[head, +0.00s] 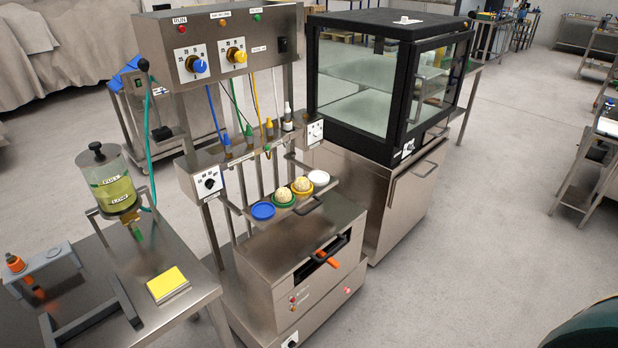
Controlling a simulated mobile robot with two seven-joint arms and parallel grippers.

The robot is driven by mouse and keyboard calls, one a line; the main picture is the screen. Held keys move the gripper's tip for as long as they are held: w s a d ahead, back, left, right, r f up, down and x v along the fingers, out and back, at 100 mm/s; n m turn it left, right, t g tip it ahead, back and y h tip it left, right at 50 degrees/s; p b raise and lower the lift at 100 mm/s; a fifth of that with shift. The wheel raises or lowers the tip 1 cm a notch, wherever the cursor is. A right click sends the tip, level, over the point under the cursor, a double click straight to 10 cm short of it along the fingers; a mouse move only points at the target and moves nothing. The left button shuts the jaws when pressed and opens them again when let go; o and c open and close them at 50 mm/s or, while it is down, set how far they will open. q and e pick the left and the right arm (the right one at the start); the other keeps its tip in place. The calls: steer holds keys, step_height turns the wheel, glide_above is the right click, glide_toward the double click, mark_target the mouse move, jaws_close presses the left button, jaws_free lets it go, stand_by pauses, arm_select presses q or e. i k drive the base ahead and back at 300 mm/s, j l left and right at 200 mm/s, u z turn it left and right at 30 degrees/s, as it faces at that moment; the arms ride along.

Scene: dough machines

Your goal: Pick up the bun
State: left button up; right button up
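Two pale round buns sit side by side on the shelf of a steel machine in the middle of the head view. One bun (284,195) rests on a green dish (283,204), and the other bun (302,184) rests on a yellow dish (317,192). An empty blue dish (263,211) is to their left, and a white dish (319,177) is to their right. Neither of my grippers shows in this view, and nothing is touching the buns.
Coloured nozzles and tubes hang above the dishes. Below them is a steel box with an orange-handled slot (326,259). A glass cabinet (390,80) stands behind right. A steel table (200,295) with a yellow pad (167,281) is at left.

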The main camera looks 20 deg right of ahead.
mark_target(301, 183)
steer(key=i+l, duration=0.15)
steer(key=l, duration=0.3)
steer(key=i+l+u, duration=0.1)
steer(key=l, duration=0.35)
steer(key=i+l, duration=0.15)
steer(key=l, duration=0.3)
steer(key=i+l+u, duration=0.1)
steer(key=l, duration=0.35)
steer(key=i+l, duration=0.15)
steer(key=l, duration=0.3)
steer(key=i+l+u, duration=0.1)
steer(key=l, duration=0.35)
steer(key=i+l+u, duration=0.1)
steer(key=l, duration=0.4)
